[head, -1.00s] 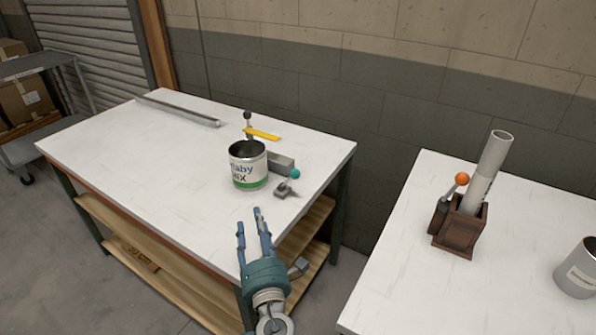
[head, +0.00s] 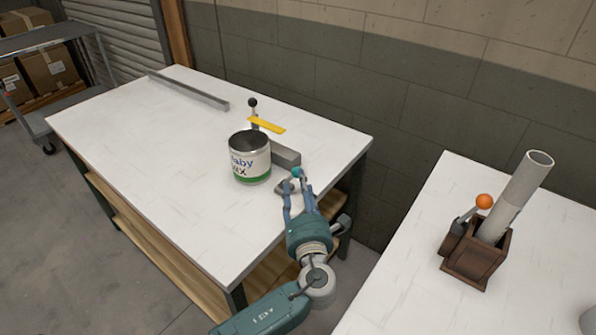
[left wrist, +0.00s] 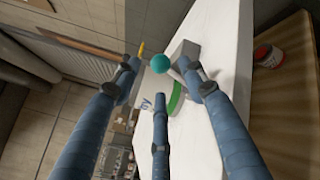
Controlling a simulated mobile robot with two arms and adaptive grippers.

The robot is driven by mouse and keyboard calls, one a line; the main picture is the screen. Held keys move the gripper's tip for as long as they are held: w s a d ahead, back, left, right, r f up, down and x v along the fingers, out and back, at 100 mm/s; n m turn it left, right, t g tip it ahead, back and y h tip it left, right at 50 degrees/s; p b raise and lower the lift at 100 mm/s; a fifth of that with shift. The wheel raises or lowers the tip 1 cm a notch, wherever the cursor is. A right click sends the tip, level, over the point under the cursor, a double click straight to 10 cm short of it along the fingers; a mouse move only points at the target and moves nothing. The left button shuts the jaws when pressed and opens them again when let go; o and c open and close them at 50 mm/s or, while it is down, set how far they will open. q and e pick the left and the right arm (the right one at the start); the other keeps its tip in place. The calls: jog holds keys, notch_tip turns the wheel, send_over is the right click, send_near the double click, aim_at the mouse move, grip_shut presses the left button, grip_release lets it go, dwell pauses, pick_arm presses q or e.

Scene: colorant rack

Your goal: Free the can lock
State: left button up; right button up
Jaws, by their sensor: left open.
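The can (head: 250,158), white with a green band and an open top, stands upright on the left white table. The can lock is a small grey base (head: 284,187) with a teal ball knob (head: 297,171), at the can's right front. My left gripper (head: 298,190) is open, its fingers reaching over the lock and partly hiding it. In the left wrist view the teal knob (left wrist: 160,63) shows between the spread fingers; I cannot tell whether they touch it. Part of the can (left wrist: 175,98) shows behind the lower finger. My right gripper is not in view.
A metal rail (head: 188,91) lies at the back. The right table holds a brown holder (head: 476,262) with a tube and orange-knobbed lever.

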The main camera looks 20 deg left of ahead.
aim_at(292, 177)
pick_arm(q)
jog(key=x, duration=0.5)
jog(key=shift+w+a, duration=0.2)
jog(key=shift+w, duration=0.45)
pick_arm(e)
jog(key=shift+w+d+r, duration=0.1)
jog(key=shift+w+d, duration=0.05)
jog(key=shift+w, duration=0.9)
pick_arm(q)
jog(key=shift+c, duration=0.5)
grip_shut()
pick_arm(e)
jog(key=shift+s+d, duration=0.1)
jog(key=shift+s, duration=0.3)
